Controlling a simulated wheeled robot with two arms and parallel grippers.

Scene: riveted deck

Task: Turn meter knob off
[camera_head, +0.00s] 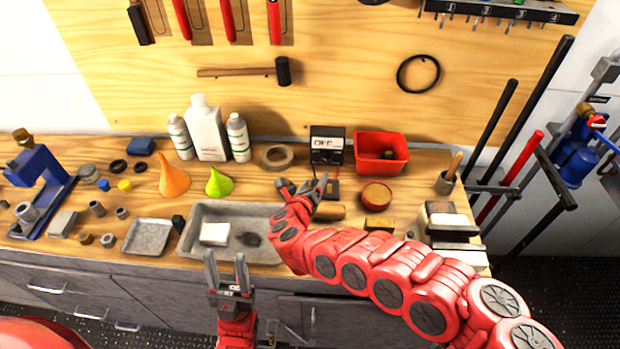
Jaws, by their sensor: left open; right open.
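The meter (327,138) is a small black box with a light display, standing at the back of the wooden workbench against the pegboard. Whether a finger touches the meter, I cannot tell. My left gripper (227,264) is open and empty, pointing up in front of the bench's front edge, well away from the meter.
A red bin (381,150) stands right of the meter, with a round red tin (376,194) before it. A tape roll (277,157) is to its left. A grey metal tray (262,217) lies in front. White bottles (206,128) and funnels (173,180) stand further left.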

